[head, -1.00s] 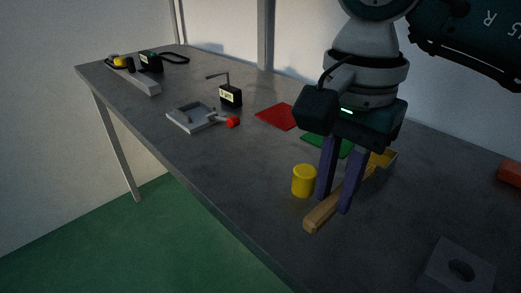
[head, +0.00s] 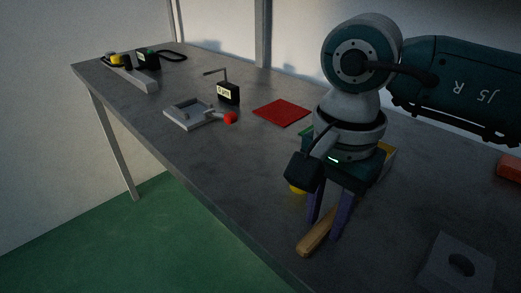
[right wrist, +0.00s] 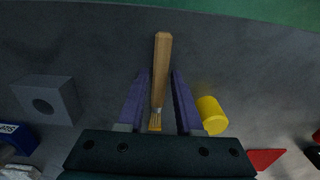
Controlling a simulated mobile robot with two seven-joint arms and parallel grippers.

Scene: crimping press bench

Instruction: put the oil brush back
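The oil brush (head: 315,236) has a light wooden handle, which shows between my right fingers and sticks out toward the table's front edge. In the right wrist view the brush (right wrist: 162,65) has its handle end pointing away from the palm and its yellowish bristles near the palm. I cannot tell how far the brush is above the table. A yellow cylinder (head: 296,189) stands just behind and left, mostly hidden by the gripper; it is clear in the right wrist view (right wrist: 211,115). My left gripper is not in view.
A red mat (head: 283,112) lies behind. A grey block with a hole (head: 457,264) is at front right. A grey fixture with a red knob (head: 188,114) is left. The front-left table is clear.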

